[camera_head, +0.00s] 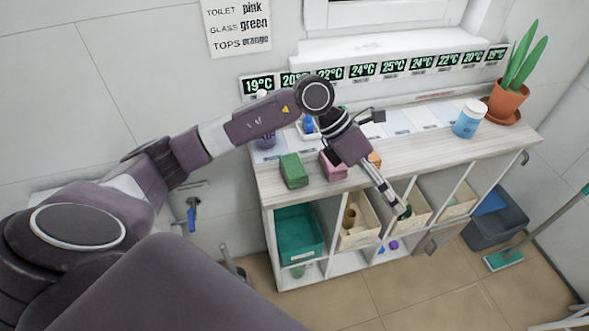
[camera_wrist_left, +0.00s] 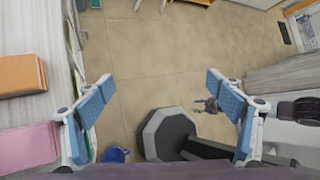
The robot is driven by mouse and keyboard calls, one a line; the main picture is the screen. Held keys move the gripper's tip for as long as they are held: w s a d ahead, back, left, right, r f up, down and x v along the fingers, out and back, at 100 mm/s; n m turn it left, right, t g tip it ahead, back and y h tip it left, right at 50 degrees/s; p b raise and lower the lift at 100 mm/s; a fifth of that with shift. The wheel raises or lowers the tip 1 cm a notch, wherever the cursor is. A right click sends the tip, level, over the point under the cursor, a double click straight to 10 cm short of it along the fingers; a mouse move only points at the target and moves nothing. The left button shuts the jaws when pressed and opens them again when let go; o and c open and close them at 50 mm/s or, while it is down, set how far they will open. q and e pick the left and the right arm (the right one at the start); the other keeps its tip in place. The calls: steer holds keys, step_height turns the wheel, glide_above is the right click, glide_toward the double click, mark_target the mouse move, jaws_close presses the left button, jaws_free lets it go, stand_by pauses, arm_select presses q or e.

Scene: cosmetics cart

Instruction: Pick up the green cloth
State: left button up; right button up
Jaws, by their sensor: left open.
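The green cloth (camera_head: 293,170) is a folded block lying near the left front edge of the cart's wooden top. The pink cloth (camera_head: 333,165) is to its right, partly covered by my left arm. My left gripper (camera_head: 398,208) is to the right of the green cloth, apart from it, pointing down past the front edge. In the left wrist view its fingers (camera_wrist_left: 163,92) are spread wide with nothing between them. The orange cloth (camera_wrist_left: 20,73) and the pink cloth (camera_wrist_left: 28,147) show at the left there; the green cloth does not. My right gripper is not in view.
The shelf under the top holds a teal bin (camera_head: 298,235) and several beige bins (camera_head: 358,222). A blue-white tub (camera_head: 469,118) and a potted plant (camera_head: 507,100) stand at the right end. The tiled floor (camera_head: 400,285) in front is open.

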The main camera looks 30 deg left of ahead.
arm_select(q)
steer(key=w+a+f+y, duration=0.2)
steer(key=a+y, duration=0.3)
steer(key=a, duration=0.8)
steer(key=r+n+g+y, duration=0.1)
steer(key=r+y, duration=0.1)
steer(key=y, duration=0.1)
glide_above(294, 165)
steer(key=d, duration=0.1)
steer(key=shift+d+f, duration=0.15)
steer(key=shift+f, duration=0.05)
steer(key=shift+y, duration=0.3)
steer(key=f+p, duration=0.1)
steer(key=f, duration=0.2)
steer(key=a+f+p, duration=0.1)
steer(key=f+p, duration=0.1)
steer(key=f, duration=0.1)
steer(key=shift+a+f, duration=0.15)
steer(key=shift+f, duration=0.7)
steer(key=c, duration=1.2)
